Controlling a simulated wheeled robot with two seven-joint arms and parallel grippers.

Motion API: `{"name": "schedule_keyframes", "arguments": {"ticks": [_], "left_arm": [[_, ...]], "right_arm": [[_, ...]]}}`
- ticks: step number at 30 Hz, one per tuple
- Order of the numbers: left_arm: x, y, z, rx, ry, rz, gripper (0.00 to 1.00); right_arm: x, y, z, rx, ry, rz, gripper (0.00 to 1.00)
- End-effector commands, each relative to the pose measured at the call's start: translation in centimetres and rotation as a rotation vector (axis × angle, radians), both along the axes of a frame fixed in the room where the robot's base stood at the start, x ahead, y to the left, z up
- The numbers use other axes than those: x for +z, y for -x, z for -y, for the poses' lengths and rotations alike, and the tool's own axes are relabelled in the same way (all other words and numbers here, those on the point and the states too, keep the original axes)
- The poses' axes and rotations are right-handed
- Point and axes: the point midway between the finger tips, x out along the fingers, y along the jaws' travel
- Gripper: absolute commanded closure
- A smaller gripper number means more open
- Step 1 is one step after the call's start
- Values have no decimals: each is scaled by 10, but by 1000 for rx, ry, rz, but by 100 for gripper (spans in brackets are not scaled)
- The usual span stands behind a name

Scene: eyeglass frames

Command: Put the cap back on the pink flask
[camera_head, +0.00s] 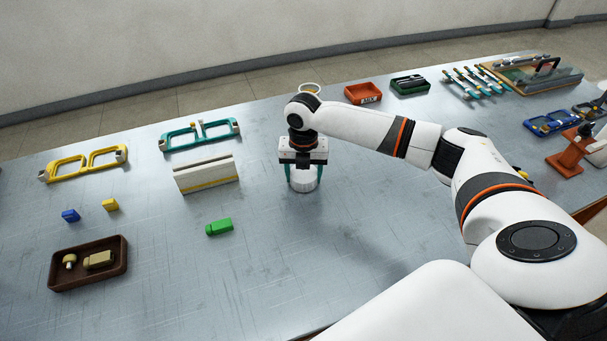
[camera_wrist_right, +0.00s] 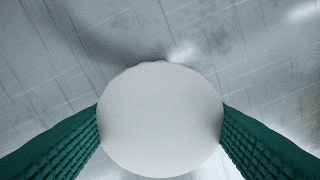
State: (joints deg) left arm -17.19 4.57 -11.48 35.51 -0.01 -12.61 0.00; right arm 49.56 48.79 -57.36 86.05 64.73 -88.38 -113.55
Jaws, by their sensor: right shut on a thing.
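My right gripper (camera_head: 304,176) points down over the middle of the table, its green fingers shut on a white round piece (camera_head: 304,184). In the right wrist view the round white top (camera_wrist_right: 161,120) fills the space between the two green ridged fingers. It looks like a cap, but I cannot be sure. I cannot tell whether it touches the table. I see no pink flask; a pale ring-shaped rim (camera_head: 310,87) shows behind my right wrist, the rest of it hidden by the arm. My left gripper is not in view.
A white block-like holder (camera_head: 207,175), green block (camera_head: 219,227) and teal frame (camera_head: 199,134) lie left of the gripper. A brown tray (camera_head: 118,271) stands front left. Red (camera_head: 362,93) and green (camera_head: 410,84) trays lie behind.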

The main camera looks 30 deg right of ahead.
Motion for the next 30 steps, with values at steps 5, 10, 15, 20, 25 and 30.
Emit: {"name": "schedule_keyframes", "arguments": {"ticks": [5, 10, 15, 20, 25, 30], "left_arm": [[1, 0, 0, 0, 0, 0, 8], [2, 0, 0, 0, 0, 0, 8], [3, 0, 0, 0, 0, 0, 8], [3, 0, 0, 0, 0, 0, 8], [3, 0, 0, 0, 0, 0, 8], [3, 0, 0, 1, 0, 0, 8]], "right_arm": [[31, -2, 0, 0, -2, 7, 60], [65, -1, 0, 0, -1, 5, 60], [89, -1, 0, -1, -1, 3, 60], [97, -1, 0, -1, -2, 3, 60], [97, -1, 0, -1, -2, 1, 60], [97, -1, 0, -3, -2, 1, 60]]}}
